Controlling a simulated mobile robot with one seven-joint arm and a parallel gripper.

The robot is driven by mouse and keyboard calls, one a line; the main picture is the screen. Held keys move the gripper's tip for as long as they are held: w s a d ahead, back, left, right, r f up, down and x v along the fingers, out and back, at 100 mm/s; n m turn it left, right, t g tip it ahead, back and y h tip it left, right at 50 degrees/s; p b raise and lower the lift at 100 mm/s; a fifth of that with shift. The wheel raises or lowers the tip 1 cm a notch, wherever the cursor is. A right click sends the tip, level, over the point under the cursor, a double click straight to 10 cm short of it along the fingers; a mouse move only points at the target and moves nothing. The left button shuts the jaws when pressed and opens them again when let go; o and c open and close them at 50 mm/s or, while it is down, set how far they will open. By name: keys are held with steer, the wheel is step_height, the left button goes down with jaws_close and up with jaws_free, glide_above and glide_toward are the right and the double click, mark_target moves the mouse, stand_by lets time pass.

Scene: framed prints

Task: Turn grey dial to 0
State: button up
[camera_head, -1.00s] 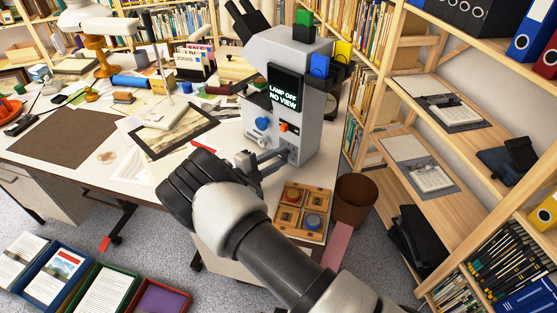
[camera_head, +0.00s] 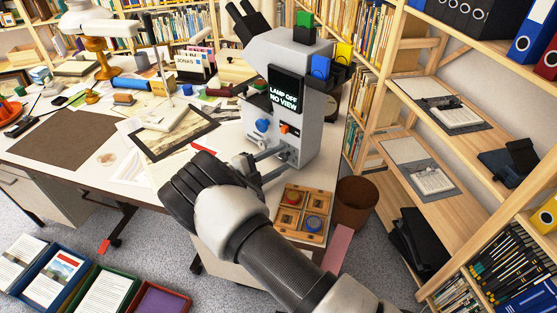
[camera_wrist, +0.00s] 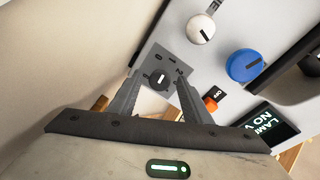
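My gripper (camera_wrist: 157,80) is open, with one finger on each side of the dial in the wrist view and a gap visible at both sides. Contact is not clear. In the head view my gripper (camera_head: 268,160) reaches the low front of the grey instrument (camera_head: 309,95), and the dial is too small to make out there. The instrument's screen (camera_head: 284,90) reads "LAMP OFF NO VIEW".
A blue knob (camera_wrist: 244,66), a white knob (camera_wrist: 201,29) and an orange switch (camera_wrist: 210,104) marked OFF are close by on the panel. A wooden tray (camera_head: 303,240) with coloured pieces lies in front of the instrument. A brown bin (camera_head: 355,203) stands to its right.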

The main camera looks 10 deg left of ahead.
steer(key=v, duration=1.7)
steer(key=shift+s+a+p, duration=0.1)
steer(key=shift+s+p, duration=0.1)
steer(key=shift+p, duration=0.1)
steer(key=shift+c, duration=0.2)
